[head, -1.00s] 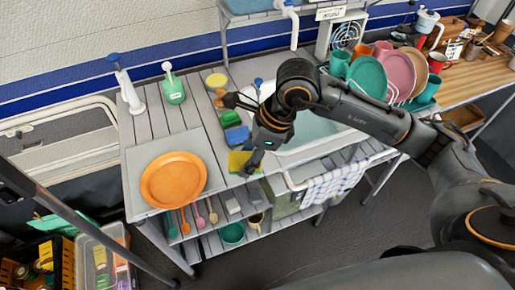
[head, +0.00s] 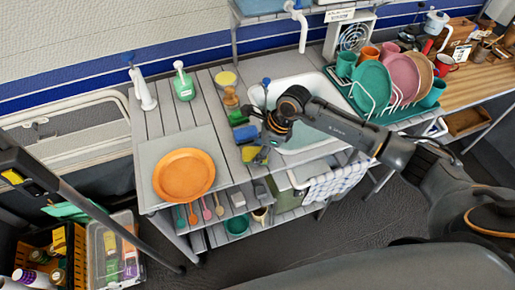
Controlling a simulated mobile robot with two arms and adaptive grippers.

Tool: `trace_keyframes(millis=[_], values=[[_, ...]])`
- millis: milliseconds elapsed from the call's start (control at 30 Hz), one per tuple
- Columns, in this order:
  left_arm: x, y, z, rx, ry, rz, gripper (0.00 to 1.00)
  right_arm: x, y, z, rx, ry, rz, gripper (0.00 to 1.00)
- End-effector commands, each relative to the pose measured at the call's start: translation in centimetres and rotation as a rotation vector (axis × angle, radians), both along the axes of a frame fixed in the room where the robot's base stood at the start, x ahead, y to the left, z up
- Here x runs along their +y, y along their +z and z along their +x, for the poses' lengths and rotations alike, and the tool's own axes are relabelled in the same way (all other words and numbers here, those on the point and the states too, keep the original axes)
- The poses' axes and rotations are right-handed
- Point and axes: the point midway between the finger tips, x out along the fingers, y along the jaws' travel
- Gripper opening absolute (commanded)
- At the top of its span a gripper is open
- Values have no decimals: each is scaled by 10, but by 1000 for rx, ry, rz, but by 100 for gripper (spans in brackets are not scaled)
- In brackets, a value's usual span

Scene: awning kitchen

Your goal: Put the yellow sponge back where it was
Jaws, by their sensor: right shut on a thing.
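The yellow sponge (head: 250,154) is near the front edge of the slatted grey counter, left of the sink. My right gripper (head: 262,156) reaches down from the right and is shut on the sponge's right side. Part of the sponge is hidden by the fingers. I cannot tell whether the sponge touches the counter. A blue sponge (head: 246,133) lies just behind it, and a green sponge (head: 238,118) lies behind that. My left gripper is not in view.
An orange plate (head: 184,176) lies on a grey board at left. A scrub brush (head: 231,97), a round yellow item (head: 226,78) and a green soap bottle (head: 183,85) stand behind. The sink (head: 310,133) is right; a dish rack with plates (head: 372,90) is beyond it.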

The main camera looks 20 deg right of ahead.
Motion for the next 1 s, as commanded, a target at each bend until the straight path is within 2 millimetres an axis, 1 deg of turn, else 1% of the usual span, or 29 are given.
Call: trace_keyframes(millis=[267,300,400,667,800,833,933,1000], values=[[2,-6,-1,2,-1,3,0,0,-4,0,0,0,0,19],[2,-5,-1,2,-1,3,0,0,-3,0,0,0,0,48],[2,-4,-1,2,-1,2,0,0,-3,0,0,-1,0,67],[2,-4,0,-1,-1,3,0,0,-3,0,0,-1,0,67],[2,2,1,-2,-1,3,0,0,3,0,0,-1,0,67],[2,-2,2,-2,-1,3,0,-2,4,0,-2,-1,0,67],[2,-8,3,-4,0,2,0,-8,17,-1,-5,-2,-1,67],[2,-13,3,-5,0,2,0,-14,30,-3,-5,-1,-1,67]])
